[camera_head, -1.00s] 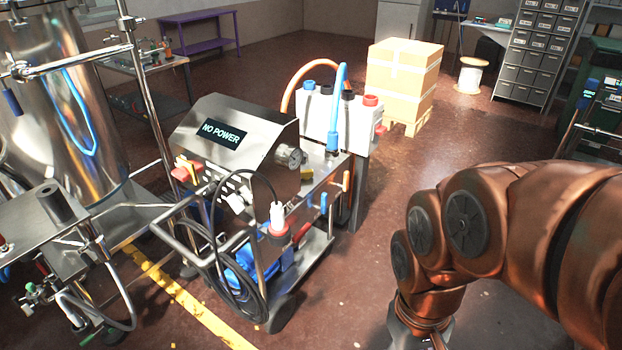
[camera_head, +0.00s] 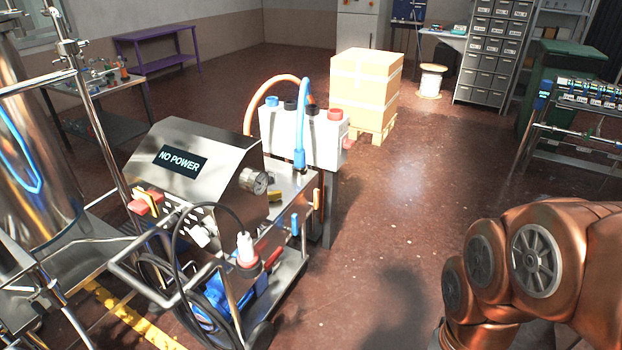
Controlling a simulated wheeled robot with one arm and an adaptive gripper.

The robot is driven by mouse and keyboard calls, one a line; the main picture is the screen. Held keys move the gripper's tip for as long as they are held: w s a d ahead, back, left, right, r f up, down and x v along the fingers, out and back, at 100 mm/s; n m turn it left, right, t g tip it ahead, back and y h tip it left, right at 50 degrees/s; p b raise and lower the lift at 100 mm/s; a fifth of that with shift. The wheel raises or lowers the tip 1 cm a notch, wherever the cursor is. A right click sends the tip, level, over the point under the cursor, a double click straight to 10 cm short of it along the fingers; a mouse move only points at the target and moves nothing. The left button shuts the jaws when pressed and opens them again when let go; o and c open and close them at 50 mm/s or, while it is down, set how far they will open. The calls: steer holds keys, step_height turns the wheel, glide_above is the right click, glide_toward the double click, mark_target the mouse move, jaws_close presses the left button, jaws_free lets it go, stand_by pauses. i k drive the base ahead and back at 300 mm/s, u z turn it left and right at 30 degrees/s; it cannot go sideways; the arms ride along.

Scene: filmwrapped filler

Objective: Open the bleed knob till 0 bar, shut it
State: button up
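A steel filler cart (camera_head: 196,163) stands left of centre, with a dark display reading NO POWER (camera_head: 180,161). A round gauge (camera_head: 258,182) is on its right end; its reading is too small to make out. A red-and-yellow knob (camera_head: 146,202) sits on the cart's left front. Red and blue lever handles (camera_head: 295,224) show on its lower right side. I cannot tell which part is the bleed knob. My copper-coloured arm is at the lower right, apart from the cart. My gripper is below the frame edge and hidden.
A white box with coloured caps (camera_head: 303,137) stands behind the cart, joined by orange and blue hoses. Cartons (camera_head: 366,88) on a pallet and a cable reel (camera_head: 430,82) are farther back. A steel tank (camera_head: 30,150) is at left. The floor (camera_head: 400,200) right of the cart is clear.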

mark_target(274, 196)
steer(key=z, duration=0.15)
steer(key=i, duration=0.65)
steer(key=u, duration=0.55)
steer(key=i, duration=0.6)
steer(key=u, duration=0.5)
